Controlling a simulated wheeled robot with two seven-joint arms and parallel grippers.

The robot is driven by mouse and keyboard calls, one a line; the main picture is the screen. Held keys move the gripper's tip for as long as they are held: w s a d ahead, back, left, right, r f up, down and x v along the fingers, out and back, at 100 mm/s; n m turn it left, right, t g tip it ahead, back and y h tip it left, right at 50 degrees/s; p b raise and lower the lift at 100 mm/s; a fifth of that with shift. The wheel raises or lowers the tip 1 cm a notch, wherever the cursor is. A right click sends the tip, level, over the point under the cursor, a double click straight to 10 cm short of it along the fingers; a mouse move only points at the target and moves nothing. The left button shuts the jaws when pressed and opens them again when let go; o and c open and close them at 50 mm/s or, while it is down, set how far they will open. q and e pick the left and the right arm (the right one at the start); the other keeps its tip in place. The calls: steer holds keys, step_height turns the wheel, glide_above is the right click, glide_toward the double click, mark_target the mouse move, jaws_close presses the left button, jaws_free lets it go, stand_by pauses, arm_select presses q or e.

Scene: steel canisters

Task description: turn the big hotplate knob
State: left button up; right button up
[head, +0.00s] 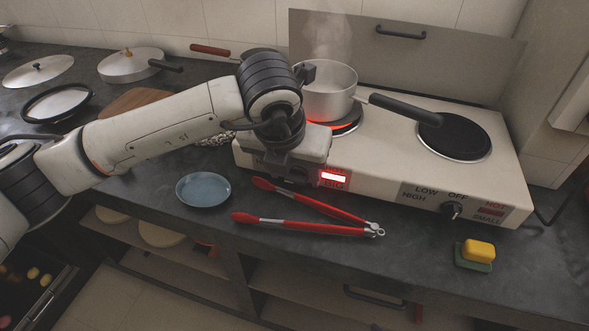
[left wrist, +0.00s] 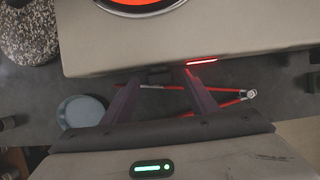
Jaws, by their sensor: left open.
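The cream two-plate hotplate (head: 385,165) stands on the dark counter. Its left plate glows red under a steaming steel pot (head: 330,95); the right plate (head: 455,137) is black. My left gripper (head: 290,168) is at the left part of the front panel, beside a lit red indicator (head: 333,179). In the head view it hides the big knob. In the left wrist view the open fingers (left wrist: 160,77) point at the panel, with a small dark shape, apparently the big knob (left wrist: 158,73), between their tips. Contact cannot be told. The small knob (head: 451,210) is at the panel's right.
Red-handled tongs (head: 300,225) and a blue plate (head: 203,189) lie on the counter in front of the hotplate and below my gripper. A yellow sponge (head: 478,250) is at the front right. Pans and a cutting board (head: 135,101) stand at the back left.

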arm_select(q)
steer(key=c, duration=1.1)
steer(key=shift+o, duration=0.2)
steer(key=shift+f, duration=0.1)
arm_select(e)
steer(key=shift+w+r, duration=0.1)
steer(key=shift+r, duration=0.05)
arm_select(q)
steer(key=shift+d, duration=0.1)
steer(key=y+b, duration=0.2)
steer(key=t+b, duration=0.1)
steer(key=b, duration=0.1)
steer(key=shift+s+d+f+m+y, duration=0.1)
steer(key=shift+d+f+m+y, duration=0.2)
steer(key=shift+d+y, duration=0.1)
steer(key=shift+d+t+y+b, duration=0.2)
steer(key=shift+t+y+b, duration=0.1)
steer(key=shift+y+b, duration=0.55)
steer(key=shift+s+d+m+t+y+b, duration=0.15)
steer(key=shift+m+t+y+b, duration=0.15)
steer(key=shift+y+b, duration=0.5)
steer(key=shift+b, duration=0.5)
arm_select(e)
step_height(320, 180, down, 6)
